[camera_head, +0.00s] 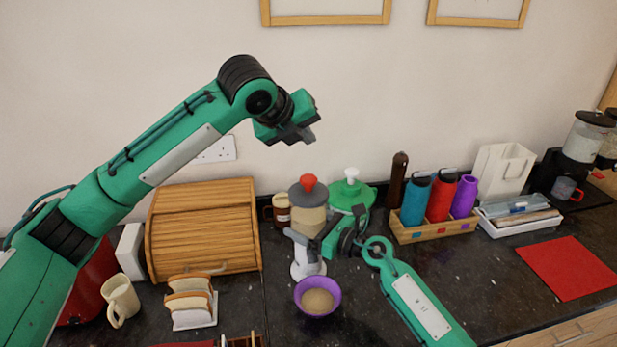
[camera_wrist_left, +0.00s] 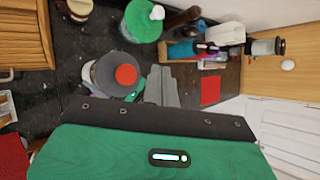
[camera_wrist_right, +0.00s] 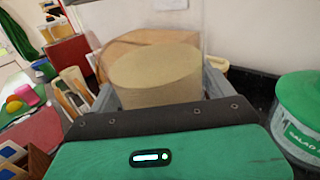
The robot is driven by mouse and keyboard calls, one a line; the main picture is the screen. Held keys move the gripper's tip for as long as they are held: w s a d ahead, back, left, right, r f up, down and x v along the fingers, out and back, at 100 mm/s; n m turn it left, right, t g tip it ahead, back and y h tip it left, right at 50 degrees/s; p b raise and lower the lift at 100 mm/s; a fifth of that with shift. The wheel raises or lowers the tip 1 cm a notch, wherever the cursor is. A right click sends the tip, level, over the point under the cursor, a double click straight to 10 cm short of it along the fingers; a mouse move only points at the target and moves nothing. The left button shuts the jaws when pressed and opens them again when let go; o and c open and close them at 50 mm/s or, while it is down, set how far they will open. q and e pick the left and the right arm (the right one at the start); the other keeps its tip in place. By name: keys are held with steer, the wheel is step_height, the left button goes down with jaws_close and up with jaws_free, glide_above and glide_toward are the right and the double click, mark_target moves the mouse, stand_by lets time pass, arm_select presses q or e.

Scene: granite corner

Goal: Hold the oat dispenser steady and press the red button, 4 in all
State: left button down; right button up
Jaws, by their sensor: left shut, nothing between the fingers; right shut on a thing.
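The oat dispenser (camera_head: 309,215) stands upright on the counter, with a clear body of oats and a red button (camera_head: 309,182) on top. The button also shows in the left wrist view (camera_wrist_left: 126,75). My right gripper (camera_head: 303,238) is shut on the dispenser's body; in the right wrist view its fingers flank the oats (camera_wrist_right: 155,75). My left gripper (camera_head: 305,134) is shut and empty, in the air above the button and apart from it. A purple bowl (camera_head: 318,283) with oats in it sits in front of the dispenser's white base.
A green-lidded salad spinner (camera_head: 350,193) stands just right of the dispenser. A wooden bread box (camera_head: 202,232) and toast rack (camera_head: 192,302) are at left. A bottle rack (camera_head: 433,228) and red mat (camera_head: 567,268) are at right. The air around my left gripper is clear.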

mark_target(309, 177)
arm_select(q)
steer(key=shift+f, duration=3.3)
steer(key=shift+f, duration=0.4)
steer(key=shift+f, duration=1.1)
stand_by(0.4)
steer(key=shift+r, duration=1.5)
steer(key=shift+r, duration=2.55)
